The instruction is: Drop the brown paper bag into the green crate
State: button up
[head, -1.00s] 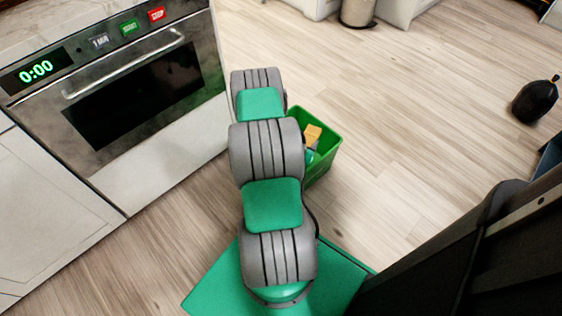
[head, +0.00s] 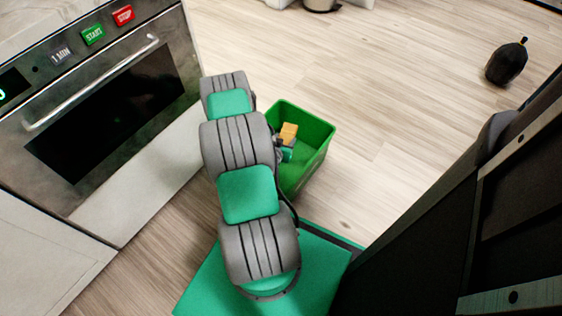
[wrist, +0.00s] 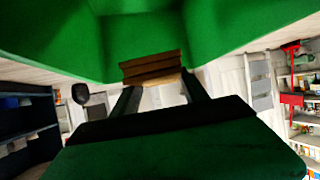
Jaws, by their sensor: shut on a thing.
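The green crate (head: 315,160) stands on the floor beside my arm in the head view. Its green wall (wrist: 60,40) fills the top of the wrist view. The brown paper bag (head: 289,132) shows as a small tan block within the crate's outline in the head view. In the wrist view the brown paper bag (wrist: 152,66) is at the tips of my gripper (wrist: 158,88), which is shut on it. In the head view my gripper (head: 285,150) is partly hidden behind my arm. I cannot tell whether the bag touches the crate's floor.
An oven (head: 110,100) with white cabinets stands along the left. A black bag (head: 507,63) sits on the floor at the far right. Dark shelving stands close on the right. The wooden floor beyond the crate is clear.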

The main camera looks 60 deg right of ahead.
notch_tip(320, 180, down, 2)
jog(key=shift+b, duration=0.3)
jog(key=o, duration=1.4)
jog(key=shift+r, duration=0.1)
jog(key=shift+o, duration=0.2)
jog(key=p+v, duration=0.2)
jog(key=v, duration=0.5)
jog(key=shift+a, duration=0.3)
jog(key=shift+s+r, duration=0.1)
jog(key=shift+r, duration=0.15)
